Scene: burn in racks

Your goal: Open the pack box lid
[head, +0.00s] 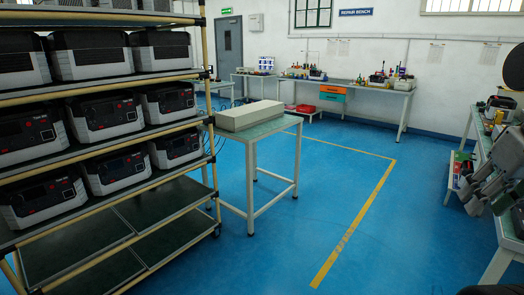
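No box that I can name for certain as the pack box shows, and no open lid is in view. A long, low beige case (249,116) sits closed-looking on a small table (271,135) beside the rack; I cannot tell whether it is the pack box or whether it has a lid. My gripper is not in view.
A rack (208,85) with several black-and-white units (105,113) fills the left. The repair bench (385,88) stands along the back wall, with an orange-and-teal drawer unit (332,94). A cluttered bench (475,155) borders the right. Blue floor (310,190) between is clear.

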